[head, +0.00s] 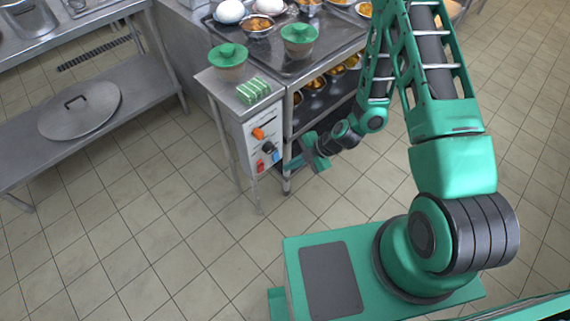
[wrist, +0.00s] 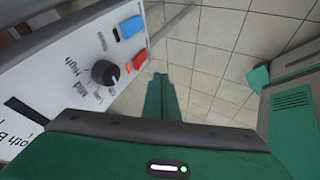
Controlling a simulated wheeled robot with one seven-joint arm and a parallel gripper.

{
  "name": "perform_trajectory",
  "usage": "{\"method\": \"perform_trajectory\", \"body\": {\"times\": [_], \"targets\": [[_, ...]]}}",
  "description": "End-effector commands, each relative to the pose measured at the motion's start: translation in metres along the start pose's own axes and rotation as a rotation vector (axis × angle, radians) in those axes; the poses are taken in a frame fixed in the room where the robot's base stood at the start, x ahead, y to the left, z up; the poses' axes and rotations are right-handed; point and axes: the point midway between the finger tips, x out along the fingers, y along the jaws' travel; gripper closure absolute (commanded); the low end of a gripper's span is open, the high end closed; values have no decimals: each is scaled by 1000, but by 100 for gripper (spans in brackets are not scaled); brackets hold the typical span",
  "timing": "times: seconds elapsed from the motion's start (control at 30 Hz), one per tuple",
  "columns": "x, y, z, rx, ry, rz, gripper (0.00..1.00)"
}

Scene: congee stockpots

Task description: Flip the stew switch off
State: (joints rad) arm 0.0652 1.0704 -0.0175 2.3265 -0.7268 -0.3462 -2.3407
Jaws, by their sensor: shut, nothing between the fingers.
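The switch panel (head: 262,147) is the white front of a metal cabinet. It carries an orange control (head: 258,133), a black knob (head: 268,148), a red switch (head: 260,166) and a blue switch (head: 276,156). In the wrist view the red switch (wrist: 139,60) and blue switch (wrist: 131,27) sit beyond the knob (wrist: 104,73). I cannot read which one is labelled stew. My gripper (head: 303,160) is right of the panel, its fingers (wrist: 160,82) together and empty. In the wrist view the fingertips lie beside the red switch, apparently apart from the panel.
A tray (head: 325,55) of bowls is behind. A low metal shelf (head: 140,105) holds a large lid (head: 78,110). Tiled floor in front is clear.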

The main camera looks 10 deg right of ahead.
Motion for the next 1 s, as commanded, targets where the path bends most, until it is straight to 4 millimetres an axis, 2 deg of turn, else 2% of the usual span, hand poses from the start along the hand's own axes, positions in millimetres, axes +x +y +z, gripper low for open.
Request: {"method": "perform_trajectory", "body": {"times": [0.43, 0.53, 0.7, 1.0], "targets": [[83, -1, -1, -2, 2, -2, 100], [88, 15, -1, -5, 0, 2, 100], [95, 30, -2, -3, 1, 1, 100], [97, 36, -2, 0, 0, -1, 100]]}}
